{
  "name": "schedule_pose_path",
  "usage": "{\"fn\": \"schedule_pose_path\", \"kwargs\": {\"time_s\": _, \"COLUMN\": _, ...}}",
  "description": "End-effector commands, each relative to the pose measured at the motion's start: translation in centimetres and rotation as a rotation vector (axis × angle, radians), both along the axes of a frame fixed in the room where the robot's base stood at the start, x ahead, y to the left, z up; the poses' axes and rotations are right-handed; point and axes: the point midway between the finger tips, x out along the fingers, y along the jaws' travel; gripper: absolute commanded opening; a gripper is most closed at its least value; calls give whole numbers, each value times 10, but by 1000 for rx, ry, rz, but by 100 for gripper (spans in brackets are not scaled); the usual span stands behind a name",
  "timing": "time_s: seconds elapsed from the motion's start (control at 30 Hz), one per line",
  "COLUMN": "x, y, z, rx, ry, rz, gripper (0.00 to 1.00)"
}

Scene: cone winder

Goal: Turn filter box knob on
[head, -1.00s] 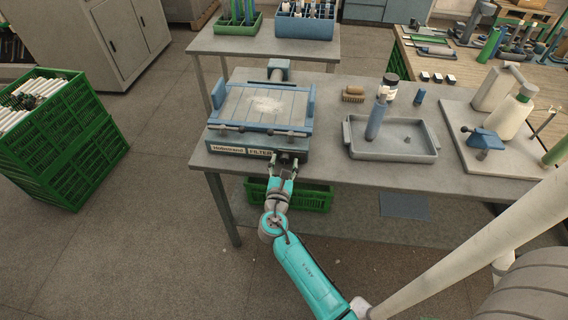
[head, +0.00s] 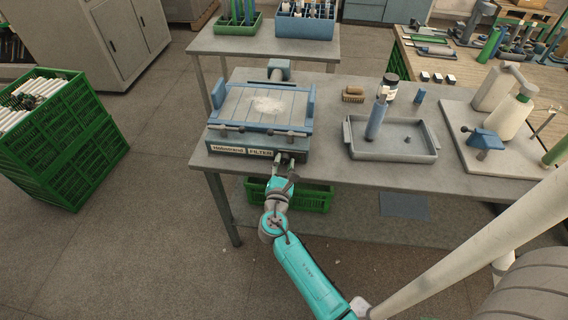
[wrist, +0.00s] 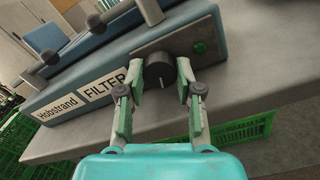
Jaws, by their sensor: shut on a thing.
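The blue-grey filter box (head: 225,142) stands at the front edge of the grey table, with labels "Hobstrand" and "FILTER" on its front panel. Its black round knob (wrist: 158,70) shows in the wrist view, right of the FILTER label (wrist: 103,88), with a pale mark on its lower face. A green button (wrist: 199,48) sits to its right. My gripper (wrist: 160,80) is shut on the knob, one finger on each side of it. In the head view my gripper (head: 284,163) is at the right end of the box front, and the knob is hidden there.
A grey tray (head: 392,153) with a blue bottle (head: 377,118) stands right of the box. A brush (head: 353,94) and a jar (head: 391,90) lie behind it. A green crate (head: 312,197) is under the table.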

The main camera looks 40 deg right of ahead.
Motion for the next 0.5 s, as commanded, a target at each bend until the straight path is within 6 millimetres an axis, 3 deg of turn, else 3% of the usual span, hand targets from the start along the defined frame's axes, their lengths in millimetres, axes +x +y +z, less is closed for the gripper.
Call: {"fn": "schedule_pose_path", "kwargs": {"time_s": 0.5, "x": 0, "y": 0, "z": 0, "rx": 202, "ry": -259, "rz": 0, "gripper": 0}}
